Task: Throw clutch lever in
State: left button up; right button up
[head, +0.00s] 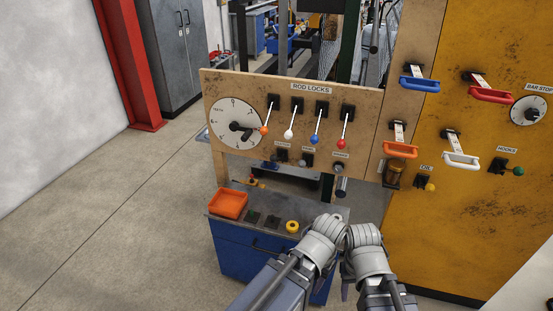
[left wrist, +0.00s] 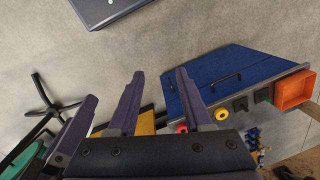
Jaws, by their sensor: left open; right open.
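No label that I can read says clutch. The lever panel (head: 232,90) carries a row of levers under a "ROD LOCKS" sign: an orange-knobbed lever (head: 264,130), a white one (head: 289,134), a blue one (head: 314,139) and a red one (head: 341,143). Smaller controls (head: 307,160) sit below them, with labels too small to read. My left gripper (left wrist: 160,73) is open and empty in the left wrist view, above the floor. My right gripper (head: 370,296) is low at the bottom of the head view, open, partly hidden by its arm. Both are away from the levers.
A blue cabinet (head: 231,250) stands below the panel, with an orange tray (head: 229,205) and a yellow ring (head: 292,226) on top. A yellow panel (head: 500,215) with coloured handles and a green-knobbed hooks control (head: 518,171) is at right. Open floor lies left.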

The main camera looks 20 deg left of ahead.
aim_at(274, 158)
jog(key=i+j, duration=0.25)
jog(key=i, duration=0.2)
jog(key=i+j, duration=0.25)
jog(key=i, duration=0.15)
jog(key=u, duration=0.05)
